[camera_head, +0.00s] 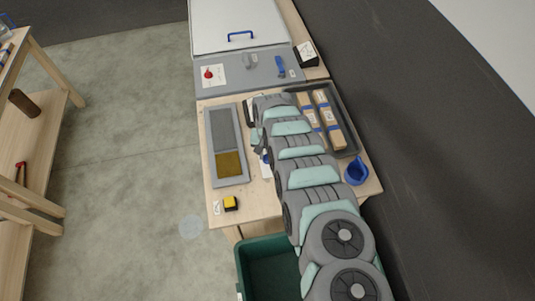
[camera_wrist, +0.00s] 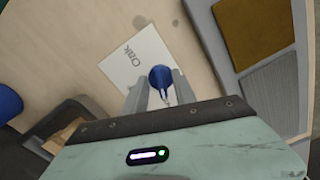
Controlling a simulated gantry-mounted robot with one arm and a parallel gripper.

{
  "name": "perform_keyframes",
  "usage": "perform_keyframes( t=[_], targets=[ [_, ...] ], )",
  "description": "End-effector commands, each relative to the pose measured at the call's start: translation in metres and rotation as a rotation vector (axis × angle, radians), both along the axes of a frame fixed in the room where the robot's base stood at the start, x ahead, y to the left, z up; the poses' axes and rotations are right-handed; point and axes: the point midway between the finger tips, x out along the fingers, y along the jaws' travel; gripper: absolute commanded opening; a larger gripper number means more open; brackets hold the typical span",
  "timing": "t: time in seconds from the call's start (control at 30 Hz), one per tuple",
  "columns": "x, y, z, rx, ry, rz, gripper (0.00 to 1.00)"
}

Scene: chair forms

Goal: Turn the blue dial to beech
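The blue dial (camera_wrist: 160,76) shows in the wrist view as a round blue knob with a small pale pointer at its lower side. It stands over a white card (camera_wrist: 133,62) whose one readable word is "Oak"; I see no "beech" lettering. My gripper (camera_wrist: 160,85) has one finger on each side of the dial. The fingers look apart, with narrow gaps beside the knob; contact is not clear. In the head view my arm hides most of the dial, and a sliver of the white card (camera_head: 266,168) shows at its left.
A grey tray with a brown pad (camera_head: 230,165) lies left of my arm. A dark tray (camera_head: 346,122) with wooden blocks and a blue cup (camera_head: 356,170) are at the right. A yellow-and-black button (camera_head: 231,203) sits near the front edge; a green bin (camera_head: 262,272) stands below.

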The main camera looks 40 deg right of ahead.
Motion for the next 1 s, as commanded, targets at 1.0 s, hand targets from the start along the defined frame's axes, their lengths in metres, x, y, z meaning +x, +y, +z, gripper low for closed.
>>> perform_keyframes(
  t=[1.0],
  targets=[
    [0.0007,-0.0002,0.0009,-0.001,-0.001,-0.001,0.0]
  ],
)
